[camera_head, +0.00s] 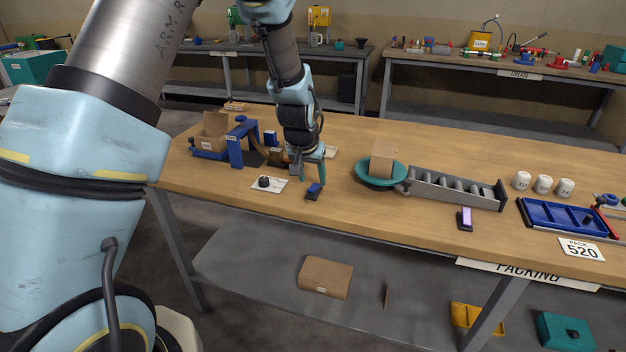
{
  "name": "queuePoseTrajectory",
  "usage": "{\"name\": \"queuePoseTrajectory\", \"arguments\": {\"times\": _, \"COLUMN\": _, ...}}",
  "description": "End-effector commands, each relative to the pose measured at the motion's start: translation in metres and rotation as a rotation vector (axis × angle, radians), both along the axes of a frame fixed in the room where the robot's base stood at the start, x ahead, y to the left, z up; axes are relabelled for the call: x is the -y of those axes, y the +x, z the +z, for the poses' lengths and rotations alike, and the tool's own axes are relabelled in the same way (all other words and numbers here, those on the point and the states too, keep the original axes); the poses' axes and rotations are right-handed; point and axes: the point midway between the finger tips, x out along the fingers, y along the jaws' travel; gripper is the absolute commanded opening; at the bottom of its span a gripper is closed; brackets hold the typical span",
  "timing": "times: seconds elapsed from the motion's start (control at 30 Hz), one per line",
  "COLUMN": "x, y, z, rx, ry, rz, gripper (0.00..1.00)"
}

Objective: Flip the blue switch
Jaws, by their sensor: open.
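The blue switch (314,189) is a small blue rocker on a dark base, near the front edge of the wooden bench (345,215). My gripper (309,174) is just above and behind the switch, pointing down, with its jaws open and nothing seen between them. Its fingers appear very close to the switch's upper end; I cannot tell whether they touch it. Which way the rocker is tipped is too small to tell.
A white plate with a black knob (266,183) lies left of the switch. A teal dish (373,180) bearing a cardboard box (382,158) stands right. A purple switch (465,217) and blue tray (559,215) are farther right. A blue press-like frame (238,145) stands left.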

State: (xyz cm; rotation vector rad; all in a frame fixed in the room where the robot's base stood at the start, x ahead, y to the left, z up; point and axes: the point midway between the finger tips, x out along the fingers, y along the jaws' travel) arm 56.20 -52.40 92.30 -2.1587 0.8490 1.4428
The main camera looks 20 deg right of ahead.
Motion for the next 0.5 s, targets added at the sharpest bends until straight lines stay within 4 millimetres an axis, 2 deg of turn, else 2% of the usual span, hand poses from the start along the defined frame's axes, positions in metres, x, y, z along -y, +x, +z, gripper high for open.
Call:
{"name": "queuePoseTrajectory", "arguments": {"times": 0.2, "x": 0.006, "y": 0.007, "z": -0.022, "rx": -0.001, "ry": 0.001, "rz": 0.0, "gripper": 0.57}}
{"name": "queuePoseTrajectory", "arguments": {"times": 0.5, "x": 0.008, "y": 0.009, "z": -0.03, "rx": 0.0, "ry": 0.0, "rz": -0.001, "gripper": 0.57}}
